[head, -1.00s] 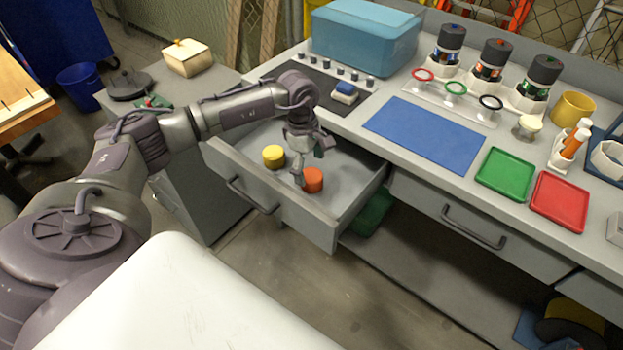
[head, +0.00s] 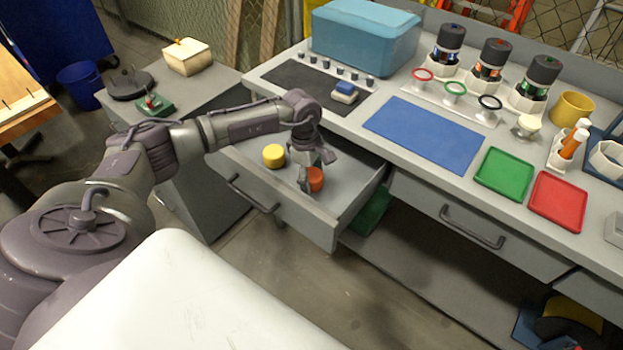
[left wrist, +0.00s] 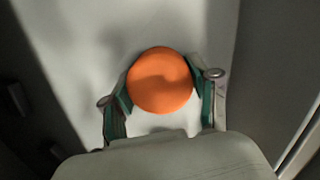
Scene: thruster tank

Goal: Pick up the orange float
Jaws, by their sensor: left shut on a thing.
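The orange float (head: 316,179) is a short round cylinder in the open drawer (head: 335,214). It also shows in the left wrist view (left wrist: 161,80), between the two green-padded fingers. My left gripper (head: 309,181) reaches down into the drawer from above and is shut on the orange float, with a finger on each side of it. In the head view part of the float is hidden behind the gripper. I cannot tell whether the float still touches the drawer floor. My right gripper is not in view.
A yellow float (head: 273,156) stands in the drawer, left of my gripper. The drawer walls and the counter edge are close by. On the counter are a blue mat (head: 425,133), a green tray (head: 505,174) and a red tray (head: 558,202).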

